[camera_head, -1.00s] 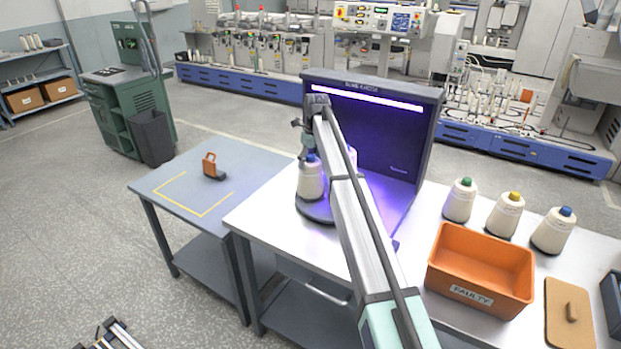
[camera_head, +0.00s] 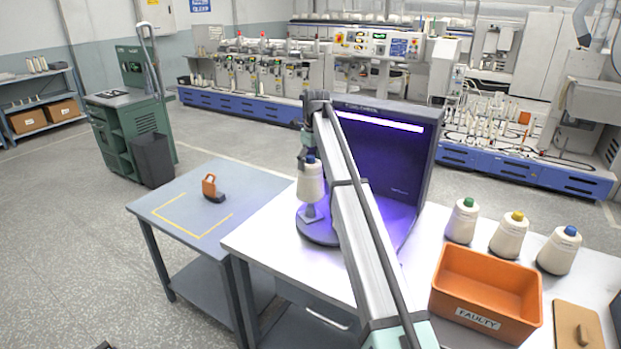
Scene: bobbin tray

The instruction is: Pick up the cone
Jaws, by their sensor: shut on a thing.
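A cream yarn cone (camera_head: 310,182) with a blue tip hangs upright below my gripper (camera_head: 310,158), in front of the dark, violet-lit booth (camera_head: 392,165). My gripper is shut on the cone's blue top; the fingers are small and partly hidden by the arm. My arm hides part of the stand and booth.
Three more cones, green-tipped (camera_head: 462,222), yellow-tipped (camera_head: 509,236) and blue-tipped (camera_head: 558,252), stand right on the white table (camera_head: 285,243). An orange "FAULTY" bin (camera_head: 477,322) and tan board (camera_head: 578,328) are near. The left grey table (camera_head: 195,218) holds an orange-and-black tool (camera_head: 212,188).

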